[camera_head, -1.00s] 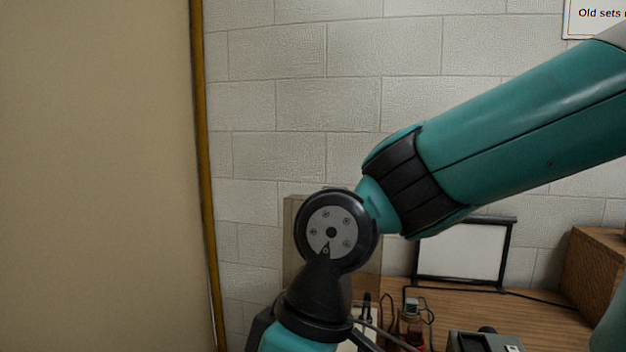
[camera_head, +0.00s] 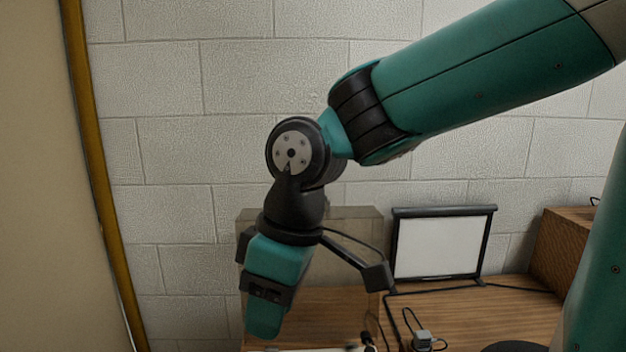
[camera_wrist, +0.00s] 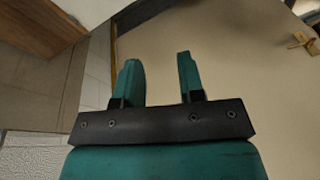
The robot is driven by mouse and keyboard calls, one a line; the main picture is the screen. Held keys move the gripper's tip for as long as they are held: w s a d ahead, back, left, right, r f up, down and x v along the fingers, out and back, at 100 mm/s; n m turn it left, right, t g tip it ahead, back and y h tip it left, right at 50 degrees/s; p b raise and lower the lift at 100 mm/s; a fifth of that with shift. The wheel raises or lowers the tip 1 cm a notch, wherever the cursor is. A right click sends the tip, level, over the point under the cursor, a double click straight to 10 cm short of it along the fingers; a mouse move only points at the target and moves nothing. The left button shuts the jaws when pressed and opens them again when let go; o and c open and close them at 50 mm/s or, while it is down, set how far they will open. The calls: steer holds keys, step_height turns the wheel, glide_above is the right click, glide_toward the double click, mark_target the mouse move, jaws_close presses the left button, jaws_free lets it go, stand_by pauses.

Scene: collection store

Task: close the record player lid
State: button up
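The record player's lid (camera_head: 352,216) appears as a see-through smoky panel standing upright against the wall, behind my arm in the head view. Its left part is covered by my wrist. Only a pale sliver of what may be the player's base shows at the bottom edge; the rest is cut off. My gripper (camera_head: 265,318) points down in front of the lid's left part; I cannot tell whether it touches. In the wrist view my gripper (camera_wrist: 157,78) has two teal fingers apart, with nothing between them. The lid is not clear in that view.
A framed white screen (camera_head: 440,244) stands on the wooden table (camera_head: 480,310), with cables and a small grey device (camera_head: 422,340) in front. A wooden box (camera_head: 560,250) is at the right. A tan panel (camera_head: 40,180) with a yellow-brown edge is at the left.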

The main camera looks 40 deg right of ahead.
steer(key=w+d+r+n+h+p, duration=0.3)
steer(key=w+d+r+p, duration=0.3)
steer(key=w+d+r, duration=1.5)
steer(key=f, duration=1.7)
steer(key=shift+w+d+f, duration=0.2)
steer(key=shift+w+d, duration=0.2)
steer(key=shift+c, duration=0.2)
jaws_close()
